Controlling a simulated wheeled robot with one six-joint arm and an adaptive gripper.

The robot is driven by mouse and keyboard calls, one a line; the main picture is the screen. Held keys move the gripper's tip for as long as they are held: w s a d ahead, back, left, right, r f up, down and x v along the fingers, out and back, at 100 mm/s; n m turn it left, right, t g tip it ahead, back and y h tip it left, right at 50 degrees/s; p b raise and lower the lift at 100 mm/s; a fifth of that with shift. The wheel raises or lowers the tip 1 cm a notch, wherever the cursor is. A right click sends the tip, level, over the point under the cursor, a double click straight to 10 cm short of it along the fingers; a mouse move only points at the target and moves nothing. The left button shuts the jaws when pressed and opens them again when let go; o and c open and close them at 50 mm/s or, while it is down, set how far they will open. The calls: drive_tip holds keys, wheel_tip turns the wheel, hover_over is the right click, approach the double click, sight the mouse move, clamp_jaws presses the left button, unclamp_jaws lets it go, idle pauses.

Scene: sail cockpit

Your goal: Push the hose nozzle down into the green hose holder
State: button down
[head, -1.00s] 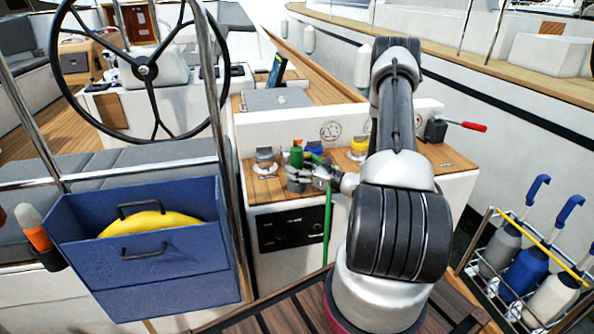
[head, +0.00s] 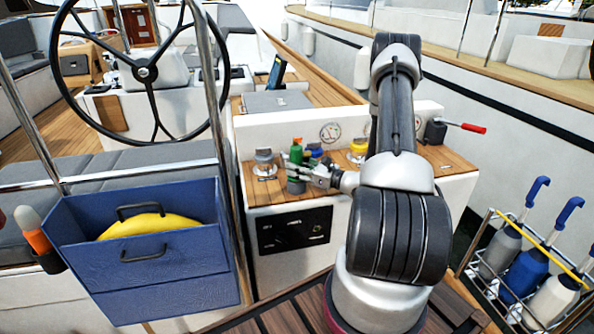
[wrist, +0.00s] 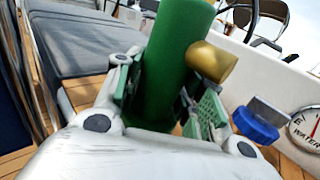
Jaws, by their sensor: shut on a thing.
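The hose nozzle is an upright green cylinder (head: 296,152) above the teak-topped console in the head view. In the wrist view the green body (wrist: 172,60) stands between my fingers, with a brass stub on its right side. My gripper (head: 306,170) is shut on it, coming from the right; the fingers also show in the wrist view (wrist: 165,105). A dull grey-green cylinder, seemingly the hose holder (head: 296,186), stands directly below the nozzle at the console's front edge. Whether the nozzle's lower end is inside it cannot be told, as my gripper covers the join.
A blue cap (wrist: 255,125) sits close right of my gripper. A silver-grey fitting (head: 264,162) stands to the left and a yellow-topped one (head: 358,148) to the right. A steel rail (head: 218,120) and blue bin (head: 150,265) lie left of the console.

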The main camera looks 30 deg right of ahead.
wheel_tip(320, 180, up, 12)
drive_tip(key=shift+f, duration=0.1)
idle(0.5)
